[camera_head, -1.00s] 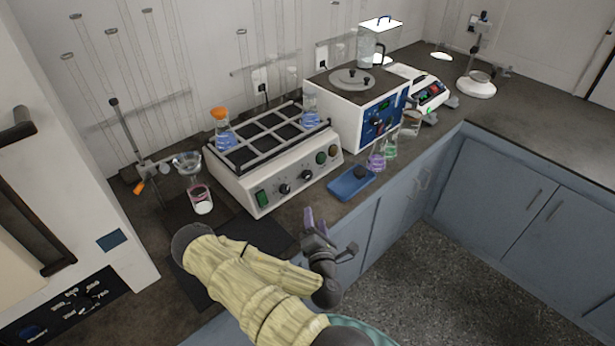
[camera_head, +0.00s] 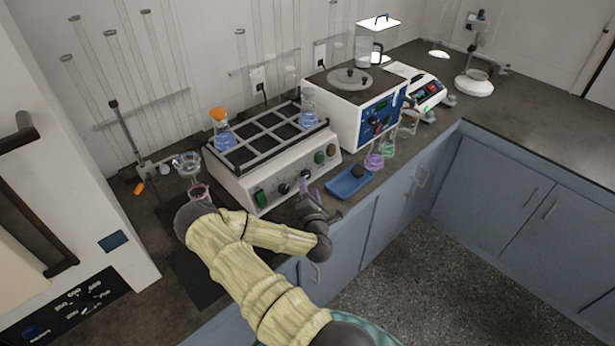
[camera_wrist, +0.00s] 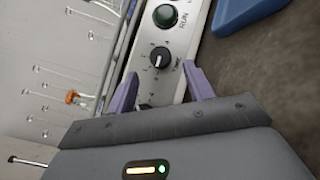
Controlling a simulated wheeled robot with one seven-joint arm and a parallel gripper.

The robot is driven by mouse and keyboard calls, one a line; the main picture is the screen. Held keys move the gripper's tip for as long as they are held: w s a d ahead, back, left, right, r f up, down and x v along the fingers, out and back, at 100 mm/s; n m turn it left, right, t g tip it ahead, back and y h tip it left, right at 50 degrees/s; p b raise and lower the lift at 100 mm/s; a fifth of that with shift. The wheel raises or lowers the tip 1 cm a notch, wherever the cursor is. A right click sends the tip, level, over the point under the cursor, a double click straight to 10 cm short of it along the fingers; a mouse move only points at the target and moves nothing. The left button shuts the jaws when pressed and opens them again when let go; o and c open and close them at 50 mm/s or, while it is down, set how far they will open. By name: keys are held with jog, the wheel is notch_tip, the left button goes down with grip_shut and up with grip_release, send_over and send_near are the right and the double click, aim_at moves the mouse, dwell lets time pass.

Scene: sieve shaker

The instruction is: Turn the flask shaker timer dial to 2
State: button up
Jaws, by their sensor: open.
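The flask shaker (camera_head: 235,178) is a pale box with a dark rack on top and a front panel of knobs and lamps. Its timer dial (camera_wrist: 160,57), a black round knob with a pale pointer mark and printed scale, shows in the wrist view. The pointer appears to face down in that picture; the exact number is too small to read. My gripper (camera_wrist: 160,75) is open, its two purple fingers on either side of the panel strip, just short of the dial. In the head view my gripper (camera_head: 308,190) is close in front of the panel and partly covers the dial area.
A green RUN lamp (camera_wrist: 165,16) sits beside the dial, and another knob (camera_wrist: 147,106) is partly hidden near the fingers. A blue tray (camera_head: 348,184) lies right of my gripper. Flasks with blue liquid (camera_head: 224,140) stand on the rack. Small flasks (camera_head: 374,161) stand further right.

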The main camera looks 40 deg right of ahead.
aim_at(307, 176)
jog(key=x, duration=0.5)
jog(key=shift+w+d+p, duration=0.2)
jog(key=shift+w+p, duration=0.1)
jog(key=shift+p, duration=0.05)
jog(key=c, duration=1)
jog(key=shift+o, duration=0.2)
